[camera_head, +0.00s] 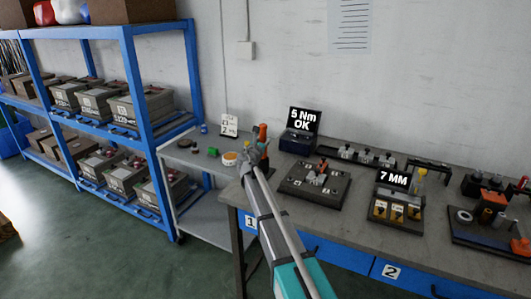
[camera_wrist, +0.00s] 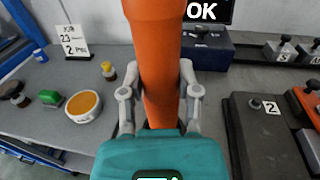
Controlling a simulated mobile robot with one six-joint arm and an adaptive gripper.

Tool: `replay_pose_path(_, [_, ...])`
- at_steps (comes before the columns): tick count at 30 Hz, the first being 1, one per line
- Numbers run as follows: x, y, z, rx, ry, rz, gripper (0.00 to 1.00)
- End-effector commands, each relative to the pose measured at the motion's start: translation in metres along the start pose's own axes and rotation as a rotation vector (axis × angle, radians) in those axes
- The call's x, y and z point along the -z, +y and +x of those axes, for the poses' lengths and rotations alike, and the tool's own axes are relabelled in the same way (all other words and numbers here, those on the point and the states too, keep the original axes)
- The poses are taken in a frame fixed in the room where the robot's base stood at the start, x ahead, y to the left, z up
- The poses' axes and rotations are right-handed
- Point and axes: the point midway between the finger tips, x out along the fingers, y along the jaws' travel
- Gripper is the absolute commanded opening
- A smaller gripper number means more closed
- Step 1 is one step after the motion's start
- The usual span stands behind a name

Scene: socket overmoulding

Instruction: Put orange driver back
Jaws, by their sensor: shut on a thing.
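The orange driver (camera_wrist: 158,60) is upright between the two grey fingers of my gripper (camera_wrist: 160,100) in the wrist view. The fingers press on it from both sides, and its top runs out of the picture. In the head view the driver (camera_head: 262,134) shows as a small orange upright piece above my gripper (camera_head: 254,158), near the left end of the workbench. Its lower end is hidden behind my gripper and arm. A dark blue box with a "5 Nm OK" display (camera_head: 302,120) stands just behind to the right.
A dark fixture plate (camera_head: 312,200) lies right of my gripper. Further right are a "7 MM" tray (camera_head: 395,215) and a rack of tools (camera_head: 490,235). A grey side table (camera_head: 190,157) at left holds an orange-filled bowl (camera_wrist: 84,105) and small parts. Blue shelves with bins stand beyond.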

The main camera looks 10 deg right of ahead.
Motion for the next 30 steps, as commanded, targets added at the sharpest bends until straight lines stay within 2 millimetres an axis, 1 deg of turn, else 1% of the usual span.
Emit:
replay_pose_path(12, [0.002,0.001,0.0,-0.001,0.0,-0.001,0.0])
replay_pose_path(17, [0.011,0.001,-0.001,-0.001,0.0,-0.001,0.0])
replay_pose_path(24, [0.031,0.001,-0.001,-0.001,-0.001,-0.001,0.0])
replay_pose_path(30, [0.038,0.002,-0.001,-0.002,-0.001,-0.001,0.0])
